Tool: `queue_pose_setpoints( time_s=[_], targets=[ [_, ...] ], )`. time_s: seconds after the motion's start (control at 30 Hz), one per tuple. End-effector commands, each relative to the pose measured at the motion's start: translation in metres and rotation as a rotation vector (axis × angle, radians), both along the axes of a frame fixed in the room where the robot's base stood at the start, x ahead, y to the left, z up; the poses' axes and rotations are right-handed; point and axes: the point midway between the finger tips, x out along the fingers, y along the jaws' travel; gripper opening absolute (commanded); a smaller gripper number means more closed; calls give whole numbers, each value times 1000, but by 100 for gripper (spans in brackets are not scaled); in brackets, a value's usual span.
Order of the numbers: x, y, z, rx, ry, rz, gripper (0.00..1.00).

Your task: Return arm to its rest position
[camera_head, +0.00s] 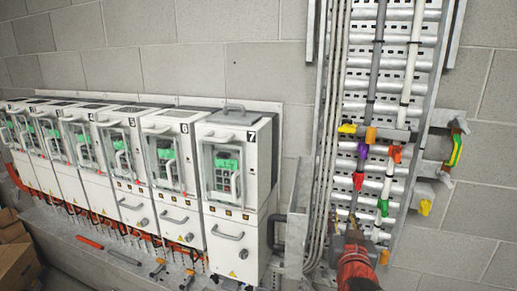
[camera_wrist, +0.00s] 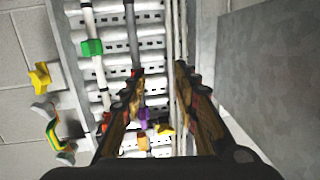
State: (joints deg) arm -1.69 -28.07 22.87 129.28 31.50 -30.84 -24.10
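My gripper (camera_head: 353,232) shows at the bottom right of the head view, at the end of my red arm, in front of the lower part of a metal cable ladder (camera_head: 405,85). In the wrist view my gripper (camera_wrist: 158,72) has its two fingers apart with nothing held between them. The ladder's rungs (camera_wrist: 112,62) and thin conduits lie beyond the fingertips. How far the fingertips are from the ladder I cannot tell.
A row of white drive cabinets (camera_head: 238,187) lines the wall on the left, with tools on the ledge below. Coloured clamps, such as a green one (camera_wrist: 92,47) and a yellow one (camera_wrist: 39,76), sit on or beside the ladder. A grey panel (camera_wrist: 262,75) stands close on the wrist view's right.

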Motion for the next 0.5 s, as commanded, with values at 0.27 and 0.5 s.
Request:
queue_pose_setpoints(
  time_s=[0.27,0.5],
  targets=[
    [-50,57,-115,75,249,215,30],
    [-123,79,-212,97,509,307,30]
  ],
)
